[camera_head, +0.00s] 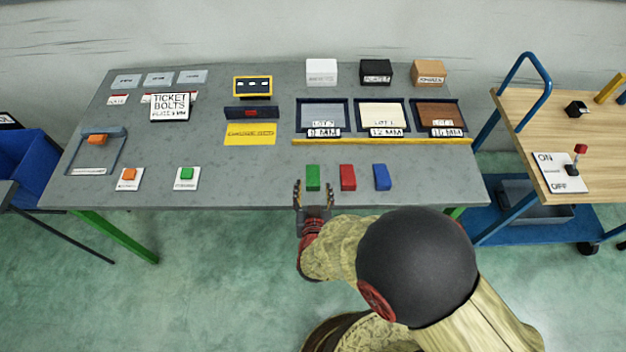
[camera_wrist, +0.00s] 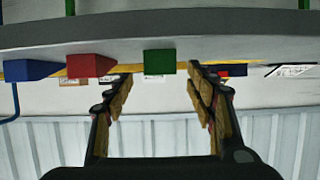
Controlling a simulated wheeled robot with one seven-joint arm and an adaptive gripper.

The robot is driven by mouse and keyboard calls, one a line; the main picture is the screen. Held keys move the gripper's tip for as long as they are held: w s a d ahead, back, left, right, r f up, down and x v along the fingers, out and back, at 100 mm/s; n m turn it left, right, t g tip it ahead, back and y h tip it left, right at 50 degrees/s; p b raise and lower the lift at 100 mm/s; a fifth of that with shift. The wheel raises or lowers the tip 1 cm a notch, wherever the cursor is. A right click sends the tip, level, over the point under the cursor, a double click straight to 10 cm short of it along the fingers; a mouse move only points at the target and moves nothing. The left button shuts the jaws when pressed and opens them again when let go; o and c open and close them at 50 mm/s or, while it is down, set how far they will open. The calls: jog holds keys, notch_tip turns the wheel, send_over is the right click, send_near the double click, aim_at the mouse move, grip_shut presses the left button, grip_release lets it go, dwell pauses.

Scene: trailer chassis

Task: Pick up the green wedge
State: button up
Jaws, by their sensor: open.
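The green wedge (camera_head: 313,177) lies near the front edge of the grey table (camera_head: 260,190), at the left of a row with a red wedge (camera_head: 347,177) and a blue wedge (camera_head: 382,177). My gripper (camera_head: 313,190) is open, with its fingers pointing at the green wedge from the table's front edge. In the wrist view the green wedge (camera_wrist: 159,62) shows between and beyond the open fingers (camera_wrist: 160,85). I see no contact with it. The red wedge (camera_wrist: 90,66) and blue wedge (camera_wrist: 30,70) are left of it there.
Behind the wedges runs a yellow strip (camera_head: 380,141) with three labelled trays behind it. Orange (camera_head: 129,174) and green (camera_head: 186,173) buttons sit at the front left. A wooden-topped cart (camera_head: 530,110) with an ON/OFF lever stands at the right.

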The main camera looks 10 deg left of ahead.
aim_at(313, 183)
jog(key=b+x, duration=0.1)
jog(key=x, duration=0.2)
jog(key=shift+w+a+f, duration=0.1)
jog(key=shift+w+f, duration=0.1)
jog(key=shift+w, duration=0.1)
jog(key=shift+c, duration=1)
jog(key=c, duration=1.1)
jog(key=shift+r, duration=0.1)
